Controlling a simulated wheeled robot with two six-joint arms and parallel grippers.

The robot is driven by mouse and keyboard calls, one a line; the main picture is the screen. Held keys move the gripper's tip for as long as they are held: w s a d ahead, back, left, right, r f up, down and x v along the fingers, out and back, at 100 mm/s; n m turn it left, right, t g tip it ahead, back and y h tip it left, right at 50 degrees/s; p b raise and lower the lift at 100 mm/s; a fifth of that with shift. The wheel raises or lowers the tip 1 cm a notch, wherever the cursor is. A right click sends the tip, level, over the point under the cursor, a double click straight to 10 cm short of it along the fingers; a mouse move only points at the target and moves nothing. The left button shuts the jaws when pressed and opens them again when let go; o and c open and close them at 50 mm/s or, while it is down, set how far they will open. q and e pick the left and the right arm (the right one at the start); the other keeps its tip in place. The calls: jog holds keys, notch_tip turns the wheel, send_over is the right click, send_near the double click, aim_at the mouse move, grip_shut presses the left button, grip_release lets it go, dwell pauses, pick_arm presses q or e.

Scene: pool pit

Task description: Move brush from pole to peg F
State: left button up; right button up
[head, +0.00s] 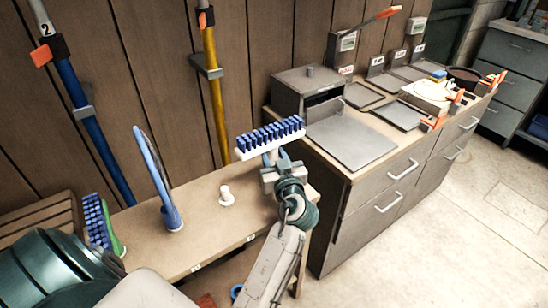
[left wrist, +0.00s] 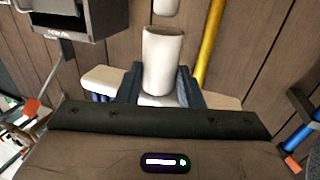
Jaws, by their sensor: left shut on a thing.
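The brush (head: 270,138) is a white bar with blue bristles pointing up, held level in the air above the bench's back right end. My left gripper (head: 270,164) is shut on it. In the left wrist view, the fingers (left wrist: 160,82) sit on both sides of the brush's white round socket (left wrist: 163,58), with parts of its bar showing behind. A white peg (head: 227,197) stands bare on the bench (head: 205,240). Small labels on the bench's front edge are too small to read, so I cannot tell which is F. A yellow pole (head: 215,85) and a blue pole (head: 90,125) marked 2 lean at the wall. My right gripper is not in view.
A blue hoop-shaped tool (head: 155,175) and a green brush with blue bristles (head: 100,222) stand on the bench's left part. A grey drawer cabinet (head: 375,185) with a grey box (head: 308,85) on top stands close on the right. Open floor lies right of it.

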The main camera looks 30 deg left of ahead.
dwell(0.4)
pick_arm(q)
jog(key=shift+b, duration=0.35)
jog(key=shift+f, duration=0.15)
dwell(0.5)
jog(key=shift+f+b, duration=0.25)
jog(key=shift+b, duration=0.45)
jog(key=shift+f, duration=0.1)
jog(key=shift+f+b, duration=0.55)
jog(key=shift+b, duration=0.15)
jog(key=shift+r, duration=0.1)
